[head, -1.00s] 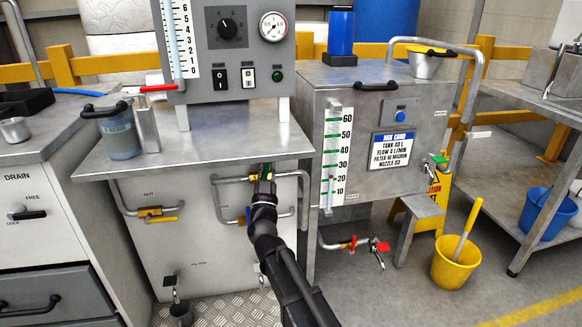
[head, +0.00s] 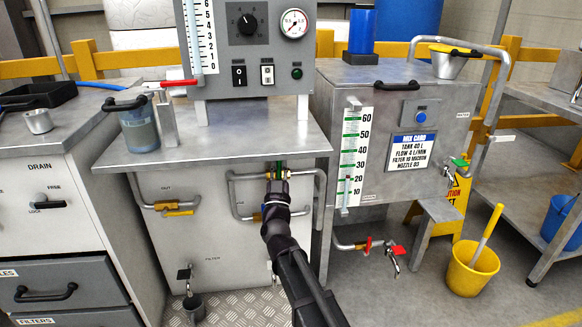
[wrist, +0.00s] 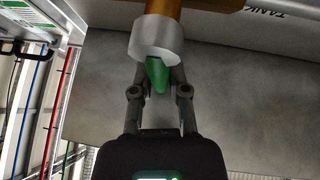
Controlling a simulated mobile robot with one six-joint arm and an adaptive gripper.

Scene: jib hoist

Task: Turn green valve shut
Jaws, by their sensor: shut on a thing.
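The green valve handle (head: 280,165) is on the pipe under the steel bench top, mostly hidden behind my gripper in the head view. My gripper (head: 278,178) reaches up to it from below. In the wrist view the green handle (wrist: 157,73) sits between the two fingers of my gripper (wrist: 159,84), which are closed on it. A pale round collar (wrist: 155,40) and a brass valve body (wrist: 166,12) are just above the handle. The exact angle of the handle to the pipe cannot be told.
A brass valve with a yellow handle (head: 178,212) is to the left. A red-handled valve (head: 367,245) and tap are low on the right. The bench top (head: 225,140) overhangs the valve. A yellow bucket (head: 472,268) stands on the floor at the right.

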